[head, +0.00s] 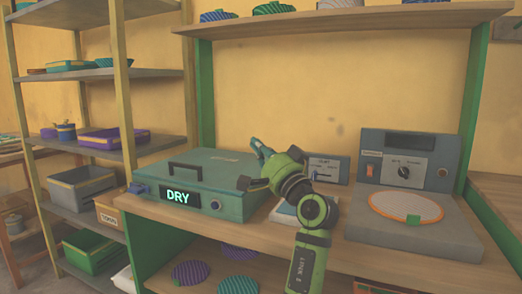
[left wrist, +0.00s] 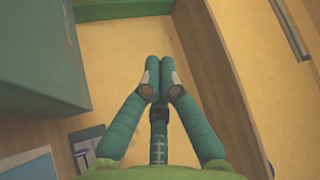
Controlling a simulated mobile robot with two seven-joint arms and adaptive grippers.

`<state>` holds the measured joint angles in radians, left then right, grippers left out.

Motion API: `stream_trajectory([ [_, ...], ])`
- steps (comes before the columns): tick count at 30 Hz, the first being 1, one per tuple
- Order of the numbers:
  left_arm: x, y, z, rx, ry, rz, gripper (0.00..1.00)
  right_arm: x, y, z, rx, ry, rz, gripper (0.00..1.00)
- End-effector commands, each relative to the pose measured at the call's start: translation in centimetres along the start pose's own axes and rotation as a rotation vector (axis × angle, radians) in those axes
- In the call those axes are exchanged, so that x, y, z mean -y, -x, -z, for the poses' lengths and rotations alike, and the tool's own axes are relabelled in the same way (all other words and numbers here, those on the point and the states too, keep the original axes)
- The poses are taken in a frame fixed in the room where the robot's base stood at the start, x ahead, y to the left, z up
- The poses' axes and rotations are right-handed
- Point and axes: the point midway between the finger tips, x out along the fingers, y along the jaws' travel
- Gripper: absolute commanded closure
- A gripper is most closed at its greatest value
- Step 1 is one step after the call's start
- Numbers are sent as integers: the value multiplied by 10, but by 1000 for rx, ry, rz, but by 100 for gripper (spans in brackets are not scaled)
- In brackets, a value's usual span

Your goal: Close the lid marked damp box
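A teal box (head: 205,172) with a dark handle on its flat top stands on the wooden workbench; its lid looks down. The glowing label on its front reads DRY. I see no label reading damp. My left gripper (head: 257,147) is just right of this box, apart from it as far as I can tell. In the left wrist view its two fingers (left wrist: 159,66) meet at the tips with nothing between them. A teal box side (left wrist: 42,55) fills the upper left there. My right gripper is not in view.
A grey device with a round orange-rimmed plate (head: 406,206) stands on the bench at right. A small panel unit (head: 328,168) is behind my left arm. A shelf (head: 340,22) with striped discs hangs above. Shelving with trays and bins (head: 83,190) stands at left.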

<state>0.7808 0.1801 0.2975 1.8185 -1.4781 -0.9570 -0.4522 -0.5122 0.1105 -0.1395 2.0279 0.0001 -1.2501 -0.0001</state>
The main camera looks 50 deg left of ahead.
Motion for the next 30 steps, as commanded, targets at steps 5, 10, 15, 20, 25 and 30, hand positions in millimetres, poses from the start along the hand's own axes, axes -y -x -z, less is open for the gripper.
stream_trajectory([
  [5, 11, -13, 5, 2, 1, 0, 100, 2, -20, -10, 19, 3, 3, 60],
  [10, -11, 18, 10, -2, -2, -5, 100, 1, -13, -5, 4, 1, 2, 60],
  [15, -28, 46, 16, -3, -2, -5, 100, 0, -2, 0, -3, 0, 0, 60],
  [20, -37, 65, 20, -1, -1, -2, 100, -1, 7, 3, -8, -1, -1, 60],
  [25, -41, 74, 22, 0, -1, -1, 100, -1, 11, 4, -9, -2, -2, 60],
  [30, -42, 74, 22, 0, 0, 0, 100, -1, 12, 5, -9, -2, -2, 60],
])
